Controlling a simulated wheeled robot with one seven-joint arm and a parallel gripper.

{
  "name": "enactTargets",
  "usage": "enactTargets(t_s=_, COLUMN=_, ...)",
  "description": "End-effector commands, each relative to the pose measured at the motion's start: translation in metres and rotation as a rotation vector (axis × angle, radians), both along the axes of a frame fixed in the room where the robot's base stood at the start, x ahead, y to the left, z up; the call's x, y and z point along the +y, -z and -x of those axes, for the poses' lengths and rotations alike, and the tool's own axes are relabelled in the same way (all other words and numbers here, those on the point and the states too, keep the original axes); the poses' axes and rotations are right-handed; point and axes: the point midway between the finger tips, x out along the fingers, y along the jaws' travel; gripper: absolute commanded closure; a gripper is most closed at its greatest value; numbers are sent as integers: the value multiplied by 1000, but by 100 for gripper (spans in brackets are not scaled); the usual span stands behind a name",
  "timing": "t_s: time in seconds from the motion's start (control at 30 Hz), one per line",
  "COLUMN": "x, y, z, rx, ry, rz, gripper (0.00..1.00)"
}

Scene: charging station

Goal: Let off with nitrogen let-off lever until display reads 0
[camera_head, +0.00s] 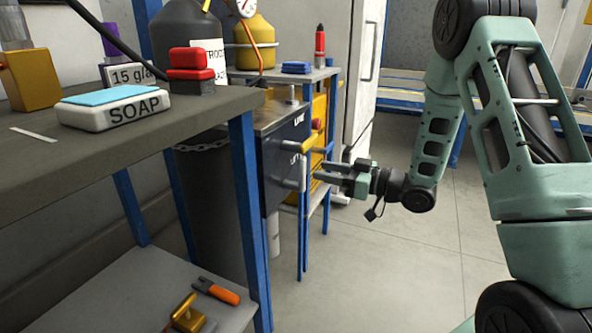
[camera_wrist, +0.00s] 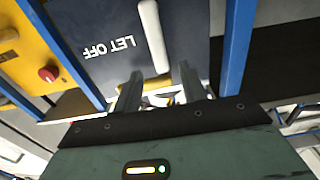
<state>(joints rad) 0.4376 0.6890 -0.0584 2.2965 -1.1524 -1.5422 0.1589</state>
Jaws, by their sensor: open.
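A dark panel box (camera_head: 271,170) carries the words LINE and LET OFF. A white lever (camera_head: 302,172) hangs upright beside the LET OFF label, with a yellow handle (camera_head: 298,147) above it. My gripper (camera_head: 320,172) is open and points left at the panel, just right of the white lever. In the wrist view, the fingers of my gripper (camera_wrist: 158,78) are open, with part of the yellow handle (camera_wrist: 158,83) showing between them. The white lever (camera_wrist: 153,35) lies beyond the fingertips, and LET OFF reads upside down. I cannot tell whether a finger touches anything. No readable display shows.
A workbench (camera_head: 110,150) with a soap box (camera_head: 113,108) fills the left. A red button (camera_head: 317,124) is right of the panel. The floor in front is clear.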

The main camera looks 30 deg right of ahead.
Motion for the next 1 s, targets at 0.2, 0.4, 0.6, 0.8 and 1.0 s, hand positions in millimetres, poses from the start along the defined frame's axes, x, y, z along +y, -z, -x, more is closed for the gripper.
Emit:
enactTargets(t_s=0.2, x=30, y=2, z=-36, rx=-3, ry=-4, rz=3, gripper=58)
enactTargets(t_s=0.4, x=47, y=1, z=-59, rx=-2, ry=-2, rz=1, gripper=58)
enactTargets(t_s=0.6, x=54, y=0, z=-68, rx=0, ry=1, rz=0, gripper=58)
enactTargets(t_s=0.8, x=55, y=0, z=-69, rx=0, ry=1, rz=0, gripper=58)
enactTargets(t_s=1.0, x=55, y=0, z=-69, rx=0, ry=1, rz=0, gripper=94)
